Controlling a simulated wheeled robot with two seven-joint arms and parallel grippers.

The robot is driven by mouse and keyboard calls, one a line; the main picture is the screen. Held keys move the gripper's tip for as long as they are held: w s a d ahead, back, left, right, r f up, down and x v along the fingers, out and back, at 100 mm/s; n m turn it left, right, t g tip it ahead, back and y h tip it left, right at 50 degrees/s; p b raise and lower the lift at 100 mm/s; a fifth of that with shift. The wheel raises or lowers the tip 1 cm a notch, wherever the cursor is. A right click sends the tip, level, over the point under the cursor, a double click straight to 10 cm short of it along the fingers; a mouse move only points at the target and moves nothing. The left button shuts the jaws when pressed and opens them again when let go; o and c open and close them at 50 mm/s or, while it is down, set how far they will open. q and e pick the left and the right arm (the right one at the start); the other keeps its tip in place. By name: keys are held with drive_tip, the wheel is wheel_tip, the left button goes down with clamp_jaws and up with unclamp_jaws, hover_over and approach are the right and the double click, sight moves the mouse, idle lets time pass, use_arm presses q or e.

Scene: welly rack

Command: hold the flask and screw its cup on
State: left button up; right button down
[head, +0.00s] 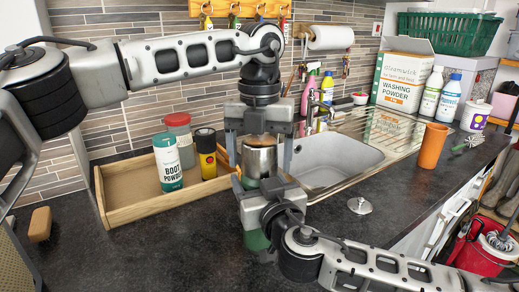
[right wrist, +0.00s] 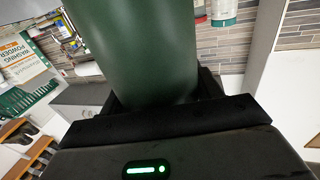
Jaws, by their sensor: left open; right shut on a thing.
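The green flask (head: 256,240) is upright above the counter, in front of the sink. My right gripper (head: 262,192) is shut around its body, which hides much of it. The flask's green side (right wrist: 150,50) fills the upper middle of the right wrist view. The steel cup (head: 260,158) is at the flask's top; I cannot tell how well it is seated or threaded. My left gripper (head: 259,150) is open and points down from above, with one finger on each side of the cup. I cannot tell whether the fingers touch it.
A wooden tray (head: 120,215) with a boot powder tub (head: 167,162), a red-lidded jar (head: 180,130) and a black-and-yellow container (head: 206,155) stands left. The sink (head: 335,165) lies behind right. A small knobbed metal disc (head: 360,206) and an orange tumbler (head: 433,146) are right. Front counter is clear.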

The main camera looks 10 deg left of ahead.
sight(260, 140)
use_arm(q)
drive_tip(key=c, duration=1)
drive_tip(key=m, duration=0.3)
drive_tip(key=o, duration=1.1)
drive_tip(key=shift+r, duration=0.1)
drive_tip(key=shift+r, duration=2.2)
drive_tip(key=shift+c, duration=0.5)
